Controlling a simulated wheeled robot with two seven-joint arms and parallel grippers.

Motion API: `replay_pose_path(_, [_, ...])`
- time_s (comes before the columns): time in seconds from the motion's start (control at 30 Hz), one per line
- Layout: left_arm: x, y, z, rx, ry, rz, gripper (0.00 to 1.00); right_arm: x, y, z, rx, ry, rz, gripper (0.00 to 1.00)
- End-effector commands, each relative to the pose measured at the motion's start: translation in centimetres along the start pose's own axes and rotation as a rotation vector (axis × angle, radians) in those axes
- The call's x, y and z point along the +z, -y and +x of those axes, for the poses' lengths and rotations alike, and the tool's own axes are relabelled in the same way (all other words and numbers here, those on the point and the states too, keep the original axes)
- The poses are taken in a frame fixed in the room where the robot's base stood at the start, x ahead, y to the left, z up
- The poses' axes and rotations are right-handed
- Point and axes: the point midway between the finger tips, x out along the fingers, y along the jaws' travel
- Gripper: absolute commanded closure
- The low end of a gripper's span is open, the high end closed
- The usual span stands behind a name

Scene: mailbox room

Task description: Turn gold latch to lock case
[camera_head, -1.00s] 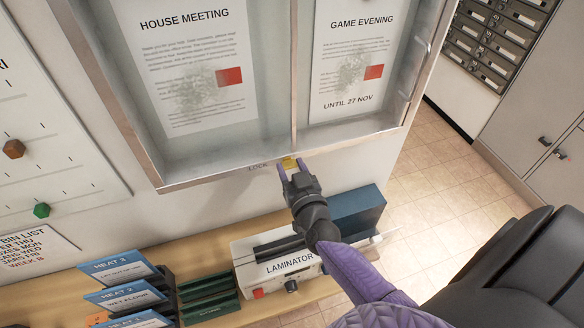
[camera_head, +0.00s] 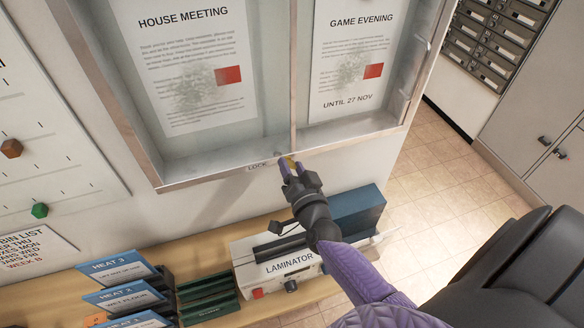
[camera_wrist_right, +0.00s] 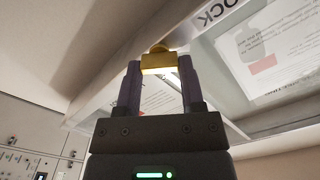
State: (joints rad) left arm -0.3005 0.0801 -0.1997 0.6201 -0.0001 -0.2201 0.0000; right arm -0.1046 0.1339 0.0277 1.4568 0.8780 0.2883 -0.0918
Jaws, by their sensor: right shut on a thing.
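The notice case (camera_head: 230,170) hangs on the wall, its glass front closed over two posters. The gold latch (camera_head: 291,161) is at the middle of the case's bottom frame, right of the word LOCK, and is mostly hidden by the fingers. In the right wrist view the gold latch (camera_wrist_right: 158,62) sits between the two purple fingers. My right gripper (camera_head: 288,166) is shut on the latch from below; it also shows in the right wrist view (camera_wrist_right: 159,78). My left gripper is not in view.
Below the case, a shelf (camera_head: 215,318) holds a white laminator (camera_head: 280,268), a dark blue box (camera_head: 358,210) and sign racks (camera_head: 125,300). Grey mailboxes (camera_head: 500,45) stand at the upper right. The tiled floor (camera_head: 450,190) right of the shelf is clear.

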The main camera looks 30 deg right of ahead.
Motion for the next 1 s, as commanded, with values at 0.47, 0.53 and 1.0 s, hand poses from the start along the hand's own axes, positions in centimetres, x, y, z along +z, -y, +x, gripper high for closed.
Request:
replay_pose_path(0.47, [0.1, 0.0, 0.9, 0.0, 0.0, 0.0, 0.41, 0.2, -0.2, 0.0, 0.0, 0.001, 0.45, 1.0])
replay_pose_path(0.53, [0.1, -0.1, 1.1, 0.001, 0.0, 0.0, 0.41, 0.2, -0.3, 0.0, 0.001, 0.002, 0.513, 1.0])
replay_pose_path(1.0, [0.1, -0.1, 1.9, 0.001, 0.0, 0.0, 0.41, 0.3, -0.4, 0.0, 0.002, 0.001, 0.852, 1.0])
